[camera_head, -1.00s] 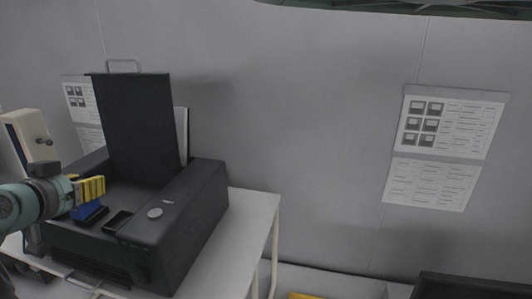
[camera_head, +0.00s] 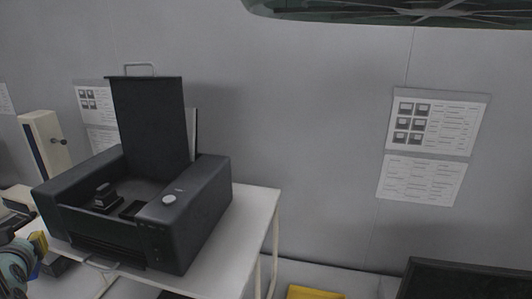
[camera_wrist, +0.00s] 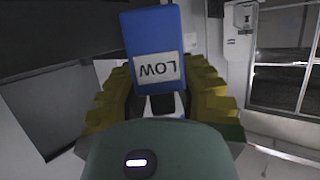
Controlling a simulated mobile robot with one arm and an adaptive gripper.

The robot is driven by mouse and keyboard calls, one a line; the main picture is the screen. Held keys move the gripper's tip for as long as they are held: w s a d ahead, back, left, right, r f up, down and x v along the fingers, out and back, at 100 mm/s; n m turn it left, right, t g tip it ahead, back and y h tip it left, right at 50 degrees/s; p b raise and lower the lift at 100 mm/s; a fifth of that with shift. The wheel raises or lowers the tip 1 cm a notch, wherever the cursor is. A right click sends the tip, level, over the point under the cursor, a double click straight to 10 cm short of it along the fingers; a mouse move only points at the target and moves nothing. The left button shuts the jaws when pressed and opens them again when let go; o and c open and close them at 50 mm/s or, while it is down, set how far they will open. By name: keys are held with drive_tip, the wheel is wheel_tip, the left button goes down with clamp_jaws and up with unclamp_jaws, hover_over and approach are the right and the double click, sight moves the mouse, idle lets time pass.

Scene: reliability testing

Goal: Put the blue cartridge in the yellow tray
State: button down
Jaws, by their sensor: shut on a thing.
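The blue cartridge (camera_wrist: 152,35) with a white "LOW" label is held between the yellow fingers of my gripper (camera_wrist: 160,95) in the wrist view. In the head view my gripper (camera_head: 38,243) is at the lower left edge, in front of the printer's left side, with only a bit of blue showing below its yellow fingers. A yellow thing (camera_head: 313,293), possibly the yellow tray, shows only in part at the bottom edge, right of the white table.
A black printer (camera_head: 195,205) with its lid (camera_head: 150,125) raised stands on the white table (camera_head: 255,215). A dark-edged object (camera_head: 460,280) is at the lower right. Printed sheets (camera_head: 430,145) hang on the grey wall.

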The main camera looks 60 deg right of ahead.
drive_tip(key=s+a+f+n+y, duration=0.1)
drive_tip(key=a+f+n+y, duration=0.25)
drive_tip(key=a, duration=0.35)
wheel_tip(320, 180, up, 15)
drive_tip(key=p, duration=1.3)
drive_tip(key=shift+a+t+p, duration=0.15)
drive_tip(key=shift+t+p, duration=0.15)
drive_tip(key=shift+p, duration=0.05)
drive_tip(key=shift+f+y, duration=0.2)
drive_tip(key=shift+y, duration=0.05)
